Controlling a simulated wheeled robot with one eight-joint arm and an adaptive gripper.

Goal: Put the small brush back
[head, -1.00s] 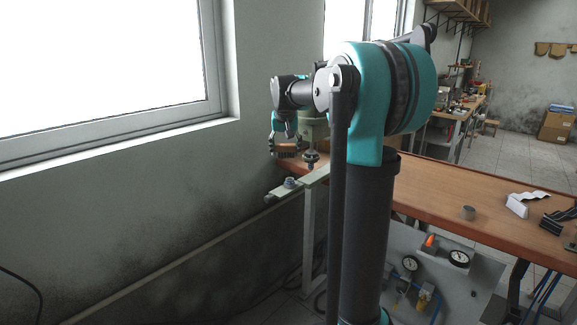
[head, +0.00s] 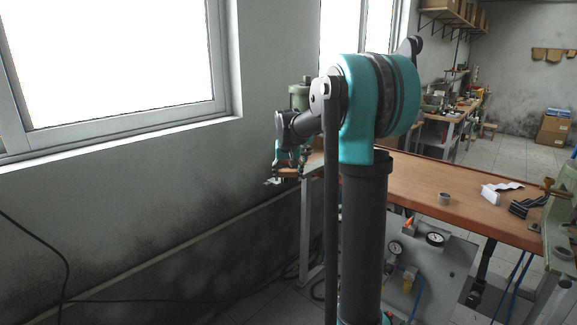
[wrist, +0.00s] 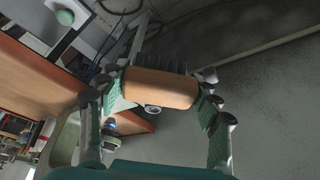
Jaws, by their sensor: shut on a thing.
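The small brush has a light wooden block and a row of dark bristles. In the wrist view the brush (wrist: 160,88) lies across the jaws, its bristles pointing away from the camera. My gripper (wrist: 163,100) is shut on it, with a green-padded finger at each end of the block. In the head view my gripper (head: 288,163) is small and partly dark, beside the far left end of the bench. The brush's place of rest cannot be made out.
The wooden bench (head: 420,190) runs to the right behind my arm. A green machine (head: 300,97) stands near my gripper. The wall and window are at left.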

